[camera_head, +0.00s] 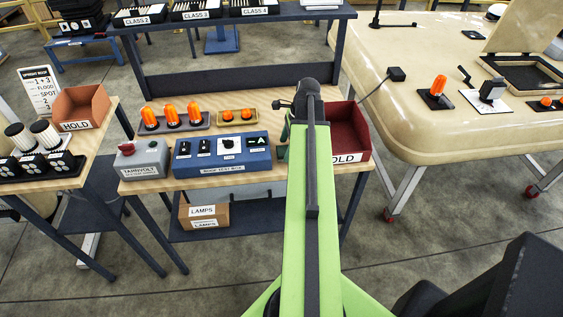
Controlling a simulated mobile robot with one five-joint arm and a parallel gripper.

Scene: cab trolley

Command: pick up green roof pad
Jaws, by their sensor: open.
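I cannot make out a roof pad that is clearly green. A dark green edge (286,132) shows just left of my arm on the middle bench, mostly hidden by the arm; I cannot tell what it belongs to. My gripper (307,97) is at the far end of my lime-green arm, over the back right of this bench. It is open, its fingers are mostly hidden and nothing shows held in it.
A red HOLD bin (345,136) stands right of my arm. Orange beacons (172,117), a small tan tray (237,116) and a grey TANDVOLT box (139,158) share the bench. A cream cab roof (450,100) on legs stands at right, a side table (104,118) at left.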

